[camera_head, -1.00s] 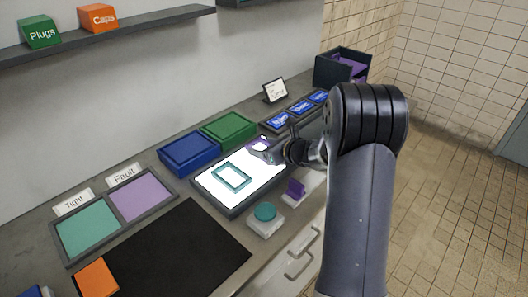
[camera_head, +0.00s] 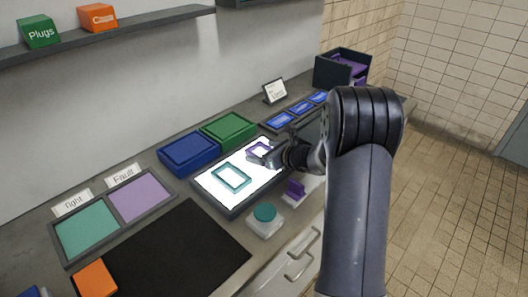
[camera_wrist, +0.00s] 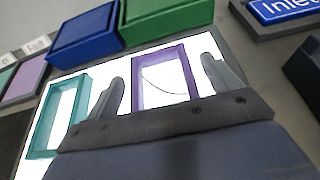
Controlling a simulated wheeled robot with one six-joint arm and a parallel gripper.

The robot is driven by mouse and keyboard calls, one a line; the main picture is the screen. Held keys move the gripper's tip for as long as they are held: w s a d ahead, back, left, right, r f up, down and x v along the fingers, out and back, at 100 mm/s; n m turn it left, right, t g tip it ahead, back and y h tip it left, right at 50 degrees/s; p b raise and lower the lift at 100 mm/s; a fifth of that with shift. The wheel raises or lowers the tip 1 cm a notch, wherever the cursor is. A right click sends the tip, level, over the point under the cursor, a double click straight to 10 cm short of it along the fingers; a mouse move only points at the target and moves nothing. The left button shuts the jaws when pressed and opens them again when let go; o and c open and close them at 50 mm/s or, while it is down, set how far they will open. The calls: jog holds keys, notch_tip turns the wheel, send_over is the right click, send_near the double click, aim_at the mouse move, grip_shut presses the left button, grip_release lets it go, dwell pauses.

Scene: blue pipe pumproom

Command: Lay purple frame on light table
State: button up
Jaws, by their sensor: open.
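The purple frame (camera_head: 257,149) lies on the right part of the lit white light table (camera_head: 210,187). In the wrist view the purple frame (camera_wrist: 190,80) sits between the two spread fingers of my gripper (camera_wrist: 165,85), with white surface showing between it and the left finger. A thin dark curved line shows inside the frame. My gripper (camera_head: 262,160) is open, low over the light table. A teal frame (camera_head: 232,178) lies on the light table to the left, and it also shows in the wrist view (camera_wrist: 45,125).
A blue box (camera_head: 188,152) and a green box (camera_head: 229,130) stand behind the light table. A tray with teal and purple pads (camera_head: 140,194) and a black mat (camera_head: 175,262) lie left.

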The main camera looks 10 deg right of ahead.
jog(key=shift+r, duration=0.15)
jog(key=shift+s+d+r, duration=0.1)
jog(key=shift+r, duration=0.05)
jog(key=v, duration=1.1)
jog(key=shift+s+d, duration=0.2)
jog(key=shift+s, duration=0.1)
